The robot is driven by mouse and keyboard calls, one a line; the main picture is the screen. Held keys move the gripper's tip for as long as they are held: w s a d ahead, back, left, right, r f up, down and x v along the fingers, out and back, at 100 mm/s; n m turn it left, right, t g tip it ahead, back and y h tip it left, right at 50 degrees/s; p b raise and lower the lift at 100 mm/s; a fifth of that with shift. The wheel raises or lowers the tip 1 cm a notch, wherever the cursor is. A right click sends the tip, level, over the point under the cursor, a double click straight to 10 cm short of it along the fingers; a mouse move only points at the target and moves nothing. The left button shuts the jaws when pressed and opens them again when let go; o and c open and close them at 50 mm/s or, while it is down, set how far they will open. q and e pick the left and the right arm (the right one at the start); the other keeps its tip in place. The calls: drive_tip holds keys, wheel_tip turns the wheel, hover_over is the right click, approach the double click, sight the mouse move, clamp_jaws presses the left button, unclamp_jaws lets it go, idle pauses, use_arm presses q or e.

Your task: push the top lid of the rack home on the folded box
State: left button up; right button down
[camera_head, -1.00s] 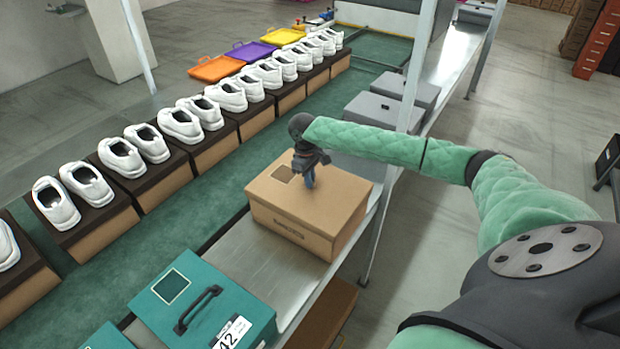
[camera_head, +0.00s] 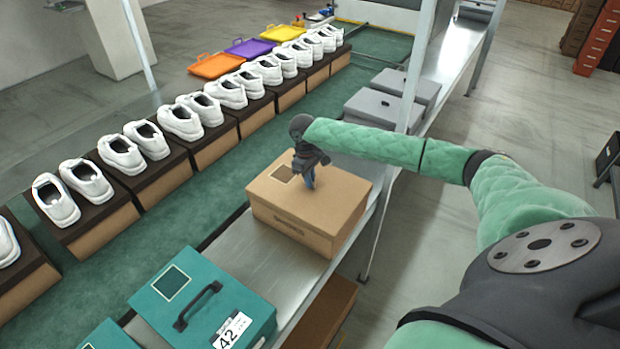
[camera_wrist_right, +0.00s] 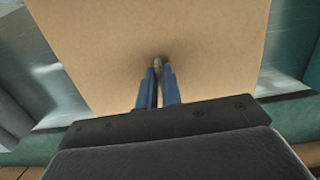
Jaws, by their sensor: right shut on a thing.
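The folded box (camera_head: 290,235) is brown cardboard and sits on the metal shelf of the rack. Its flat top lid (camera_head: 325,200) lies on it, with a small square mark near the far left corner; it looks level with the box. My right gripper (camera_head: 310,186) points down onto the lid, its blue fingertips at the lid's surface. In the right wrist view the fingers (camera_wrist_right: 157,72) are close together against the tan lid (camera_wrist_right: 205,50). What is between the fingertips is too small to tell. My left gripper is not in view.
A teal box (camera_head: 245,290) with a black handle stands at the front left of the metal shelf (camera_head: 240,262). Grey boxes (camera_head: 380,108) stand behind the brown box, near an upright post. White shoes on boxes (camera_head: 180,122) line the green belt at left.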

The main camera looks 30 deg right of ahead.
drive_tip(key=shift+f, duration=0.6)
idle(0.3)
drive_tip(key=c, duration=1.5)
unclamp_jaws()
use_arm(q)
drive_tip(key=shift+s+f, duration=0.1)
